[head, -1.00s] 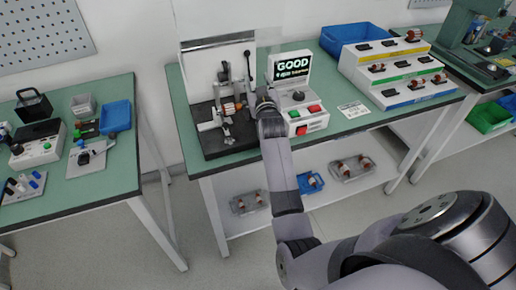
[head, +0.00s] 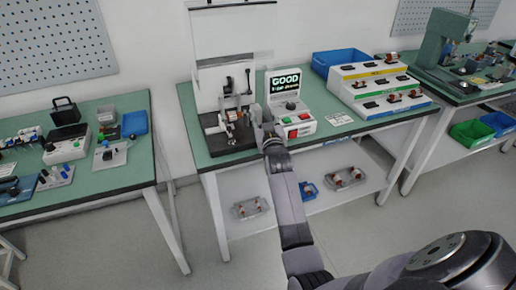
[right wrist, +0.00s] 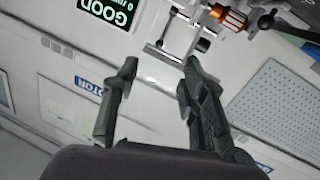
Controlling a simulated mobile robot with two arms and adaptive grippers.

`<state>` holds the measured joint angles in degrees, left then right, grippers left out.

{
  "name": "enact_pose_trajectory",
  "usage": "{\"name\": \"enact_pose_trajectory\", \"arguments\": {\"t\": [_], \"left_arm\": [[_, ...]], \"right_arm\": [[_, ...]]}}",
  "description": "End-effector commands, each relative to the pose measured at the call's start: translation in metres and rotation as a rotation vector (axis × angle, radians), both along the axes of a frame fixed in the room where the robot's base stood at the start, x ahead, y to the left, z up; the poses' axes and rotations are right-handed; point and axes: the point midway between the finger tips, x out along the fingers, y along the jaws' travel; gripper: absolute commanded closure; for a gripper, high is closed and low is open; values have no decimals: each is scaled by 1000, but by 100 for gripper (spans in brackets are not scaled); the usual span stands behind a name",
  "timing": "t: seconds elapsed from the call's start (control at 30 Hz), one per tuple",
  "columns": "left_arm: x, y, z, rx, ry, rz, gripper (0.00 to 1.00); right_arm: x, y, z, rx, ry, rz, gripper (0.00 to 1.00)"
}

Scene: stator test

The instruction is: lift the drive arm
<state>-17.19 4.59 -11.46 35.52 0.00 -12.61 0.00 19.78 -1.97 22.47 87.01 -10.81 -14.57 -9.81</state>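The test fixture (head: 232,143) stands on a black base on the middle bench. An orange-copper stator (head: 232,115) sits in it and also shows in the right wrist view (right wrist: 228,18). Upright dark-handled levers (head: 248,83) rise from the fixture; I cannot tell for sure which part is the drive arm. My right gripper (head: 260,112) is just right of the fixture, in front of the tester. In the right wrist view its two fingers (right wrist: 160,68) are apart, with pale metal fixture parts beyond them and nothing clearly held. My left gripper is out of view.
The tester (head: 297,122) with a lit "GOOD" screen stands right of the gripper. A stepped rack (head: 375,95) of stators and a blue bin (head: 340,60) are farther right. A left bench (head: 120,178) is separated by a gap. A lower shelf holds trays.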

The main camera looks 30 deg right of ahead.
Motion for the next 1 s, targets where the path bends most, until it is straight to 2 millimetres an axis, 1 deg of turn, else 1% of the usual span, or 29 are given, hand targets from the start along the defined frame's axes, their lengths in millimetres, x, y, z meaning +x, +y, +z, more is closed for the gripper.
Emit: {"name": "enact_pose_trajectory", "arguments": {"t": [0.03,0.4,0.5,0.7,1.0], "left_arm": [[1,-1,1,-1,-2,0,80],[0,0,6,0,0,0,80],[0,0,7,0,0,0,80],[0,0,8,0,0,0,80],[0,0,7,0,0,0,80]], "right_arm": [[0,3,-8,3,15,7,61],[-2,24,-57,27,102,53,61],[-3,28,-67,32,122,63,61],[-5,33,-79,37,143,73,61],[-5,34,-80,37,144,74,61]]}}
